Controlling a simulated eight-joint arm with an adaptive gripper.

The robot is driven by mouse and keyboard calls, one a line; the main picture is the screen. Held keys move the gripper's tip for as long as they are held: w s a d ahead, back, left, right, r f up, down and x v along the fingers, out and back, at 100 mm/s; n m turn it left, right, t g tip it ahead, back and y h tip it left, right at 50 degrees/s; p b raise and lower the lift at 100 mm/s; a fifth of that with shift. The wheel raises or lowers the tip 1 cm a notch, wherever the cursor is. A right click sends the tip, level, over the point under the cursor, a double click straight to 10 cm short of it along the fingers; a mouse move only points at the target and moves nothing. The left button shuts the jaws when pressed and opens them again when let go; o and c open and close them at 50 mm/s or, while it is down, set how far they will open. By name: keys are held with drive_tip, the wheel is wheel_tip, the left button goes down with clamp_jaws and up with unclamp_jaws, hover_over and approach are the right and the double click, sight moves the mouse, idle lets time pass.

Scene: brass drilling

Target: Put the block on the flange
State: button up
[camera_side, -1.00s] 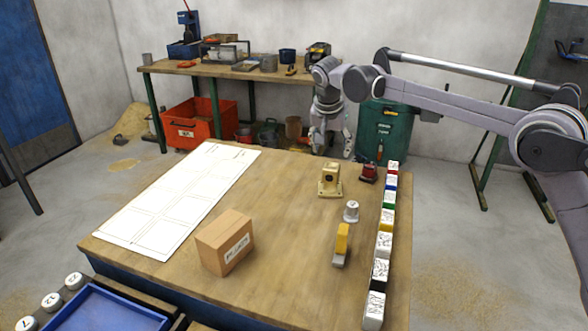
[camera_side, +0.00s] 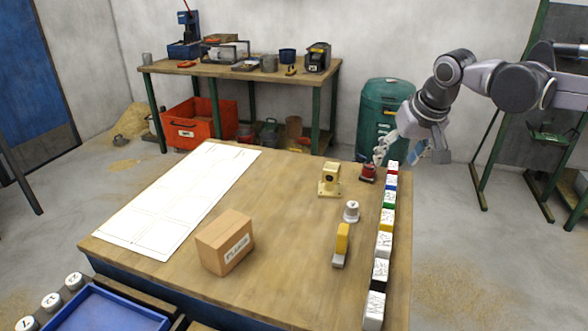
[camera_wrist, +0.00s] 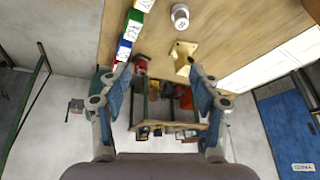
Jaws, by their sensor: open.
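A row of blocks with white, green, blue, yellow and red faces (camera_side: 385,243) runs along the table's right edge; its far end shows in the wrist view (camera_wrist: 134,27). I cannot tell which block is meant. A cream piece with a square foot (camera_side: 329,182), flange-like, stands on the table left of the row; it also shows in the wrist view (camera_wrist: 184,57). A brown box (camera_side: 224,243) with a partly legible label sits nearer the front. My gripper (camera_side: 400,152) is open and empty above the table's far right corner, near the row's far end. Its two fingers show apart in the wrist view (camera_wrist: 158,105).
A small red piece (camera_side: 367,173) stands by the row's far end, close to my gripper. A white-topped cylinder (camera_side: 351,212) and a yellow-and-grey piece (camera_side: 341,245) stand left of the row. A white sheet (camera_side: 178,205) covers the left side. The middle of the table is clear.

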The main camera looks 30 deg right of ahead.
drive_tip(key=s+f+n+t, duration=0.1)
drive_tip(key=s+f+n, duration=0.1)
drive_tip(key=s+f, duration=0.3)
drive_tip(key=s+d+f+n+t+y, duration=0.1)
drive_tip(key=s+f, duration=0.3)
drive_tip(key=s, duration=0.7)
drive_tip(key=shift+f+n, duration=0.35)
drive_tip(key=shift+n, duration=0.15)
